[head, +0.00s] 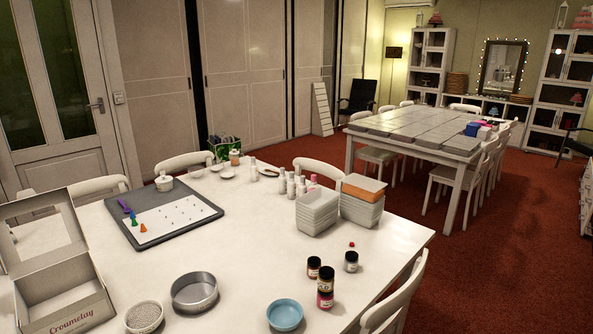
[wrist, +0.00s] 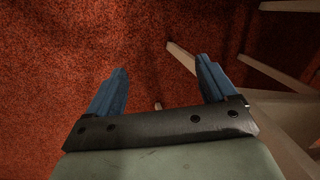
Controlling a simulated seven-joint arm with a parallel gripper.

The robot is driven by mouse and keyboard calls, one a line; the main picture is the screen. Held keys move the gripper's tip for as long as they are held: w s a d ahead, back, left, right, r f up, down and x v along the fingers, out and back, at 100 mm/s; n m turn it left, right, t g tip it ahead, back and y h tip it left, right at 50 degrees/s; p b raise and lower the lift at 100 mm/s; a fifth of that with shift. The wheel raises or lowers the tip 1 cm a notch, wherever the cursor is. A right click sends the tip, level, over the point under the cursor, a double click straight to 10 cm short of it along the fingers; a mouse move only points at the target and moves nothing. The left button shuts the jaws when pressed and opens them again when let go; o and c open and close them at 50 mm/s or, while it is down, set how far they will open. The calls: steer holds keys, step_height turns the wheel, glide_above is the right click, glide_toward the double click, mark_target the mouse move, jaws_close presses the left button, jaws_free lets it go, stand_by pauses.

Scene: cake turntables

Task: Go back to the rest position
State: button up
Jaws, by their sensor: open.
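My gripper (wrist: 162,85) shows in the wrist view with its two blue fingers wide apart and nothing between them. Below it is red carpet (wrist: 60,50), and pale furniture legs (wrist: 200,72) stand at the right of that view. The gripper and arm do not show in the head view. The white table (head: 250,238) there carries baking things, and nothing on it is in contact with my gripper in any view.
On the table are a grey board (head: 207,219), white tubs (head: 317,213), small jars (head: 326,281), a round tin (head: 194,292), a blue bowl (head: 285,314) and a windowed box (head: 65,292). White chairs (head: 395,300) surround it. Open red carpet (head: 500,265) lies to the right.

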steer(key=s+a+f+n+g, duration=0.1)
steer(key=s+a+g, duration=0.1)
steer(key=s, duration=0.7)
steer(key=s+a+f+n+g+h, duration=0.1)
steer(key=s+a, duration=0.3)
steer(key=s, duration=0.5)
steer(key=s+a+f+n+g+h, duration=0.1)
steer(key=s+a+f+n+g, duration=0.1)
steer(key=s, duration=0.7)
steer(key=shift+a+f+n+g, duration=0.3)
steer(key=shift+a+f+g, duration=0.3)
steer(key=shift+a, duration=0.45)
steer(key=shift+r, duration=0.1)
